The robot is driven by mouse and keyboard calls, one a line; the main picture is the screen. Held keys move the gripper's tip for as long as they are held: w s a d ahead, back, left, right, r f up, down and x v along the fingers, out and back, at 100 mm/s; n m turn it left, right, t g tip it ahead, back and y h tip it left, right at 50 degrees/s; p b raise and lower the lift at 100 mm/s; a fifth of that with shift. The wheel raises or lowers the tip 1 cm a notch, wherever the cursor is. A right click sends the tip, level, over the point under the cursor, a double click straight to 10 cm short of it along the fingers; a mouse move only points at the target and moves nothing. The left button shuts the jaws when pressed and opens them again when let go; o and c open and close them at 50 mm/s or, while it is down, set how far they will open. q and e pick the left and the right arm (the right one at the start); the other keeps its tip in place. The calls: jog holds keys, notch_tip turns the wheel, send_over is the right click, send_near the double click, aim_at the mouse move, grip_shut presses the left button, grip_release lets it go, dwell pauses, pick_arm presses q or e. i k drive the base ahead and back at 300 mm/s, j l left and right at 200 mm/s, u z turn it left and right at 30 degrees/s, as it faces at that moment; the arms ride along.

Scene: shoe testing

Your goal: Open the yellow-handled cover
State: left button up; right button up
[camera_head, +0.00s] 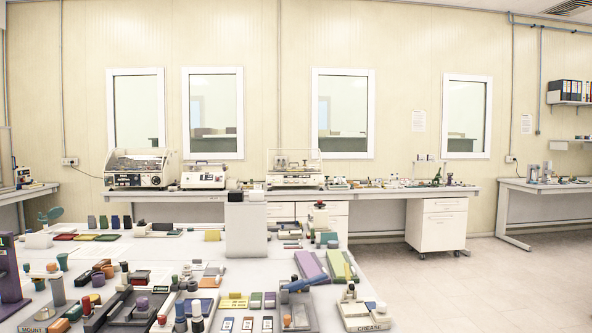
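Neither of my grippers is in view. Three bench machines stand on the long back bench. The left machine (137,169) has a clear cover over a dark front panel. The middle machine (203,175) is low and pale with a flat top. The right machine (294,180) has a clear, upright, box-like guard with a small yellowish part inside. They are too small and far to tell which cover has a yellow handle, or whether each cover is open or shut.
A large white table (215,246) crowded with small coloured parts and fixtures fills the foreground. The back bench (390,192) stands beyond it, with a white drawer cabinet (437,222) below. Another bench (545,187) is at right. The floor (500,275) at right is clear.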

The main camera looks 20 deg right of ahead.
aim_at(320, 163)
jog(key=i+l+z, duration=0.25)
jog(key=l+z, duration=0.15)
jog(key=i+l+z, duration=0.4)
jog(key=l, duration=0.15)
jog(key=i+l+z, duration=0.2)
jog(key=l+z, duration=0.15)
jog(key=z, duration=0.15)
jog(key=i+l+z, duration=0.2)
jog(key=z, duration=0.3)
jog(key=i+l+z, duration=0.1)
jog(key=i+z, duration=0.35)
jog(key=i+l, duration=0.1)
jog(key=i, duration=0.75)
jog(key=i+j+u, duration=0.15)
jog(key=i+u, duration=0.75)
jog(key=i+l+u, duration=0.15)
jog(key=i+u, duration=0.6)
jog(key=i, duration=1.8)
jog(key=i+u, duration=0.1)
jog(key=i, duration=0.45)
jog(key=i+u, duration=0.15)
jog(key=i, duration=0.4)
jog(key=i+l+u, duration=0.1)
jog(key=i, duration=0.45)
jog(key=i+l+u, duration=0.15)
jog(key=i, duration=0.35)
jog(key=i+l, duration=0.05)
jog(key=l, duration=0.05)
